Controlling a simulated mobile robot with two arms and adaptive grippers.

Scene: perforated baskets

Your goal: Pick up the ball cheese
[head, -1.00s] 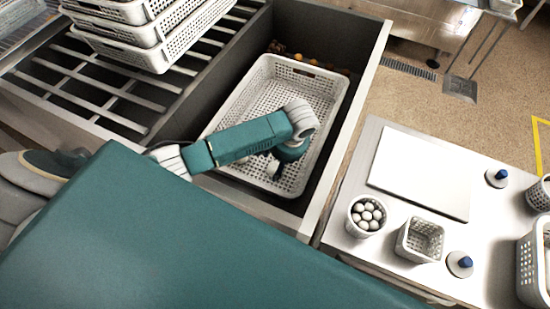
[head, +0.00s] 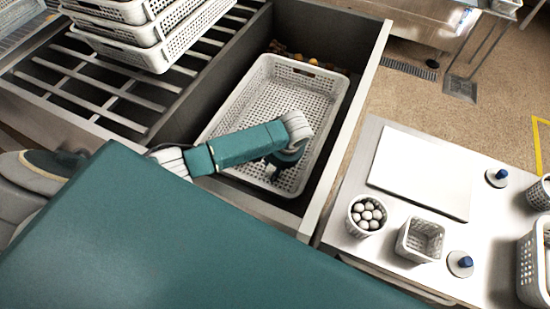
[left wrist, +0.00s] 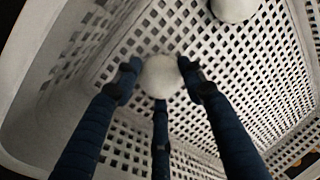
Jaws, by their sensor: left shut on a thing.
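My left gripper (left wrist: 158,85) has its dark blue fingers shut on a white ball cheese (left wrist: 160,76) in the left wrist view. A second white ball (left wrist: 234,8) shows at the top edge of that view, apart from the fingers. Both are within the white perforated basket (head: 333,98). The basket also fills most of the left wrist view (left wrist: 140,145). In the head view my left gripper (head: 276,172) points down into the basket, and its arm hides the balls. Whether the held ball touches the basket floor I cannot tell. My right gripper is not in view.
The basket stands in a deep dark compartment with raised walls (head: 357,85). Stacked white baskets (head: 165,45) stand at upper left. On the right, a table holds a white board (head: 420,175), a round basket of white balls (head: 367,228) and a small empty-looking basket (head: 408,242).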

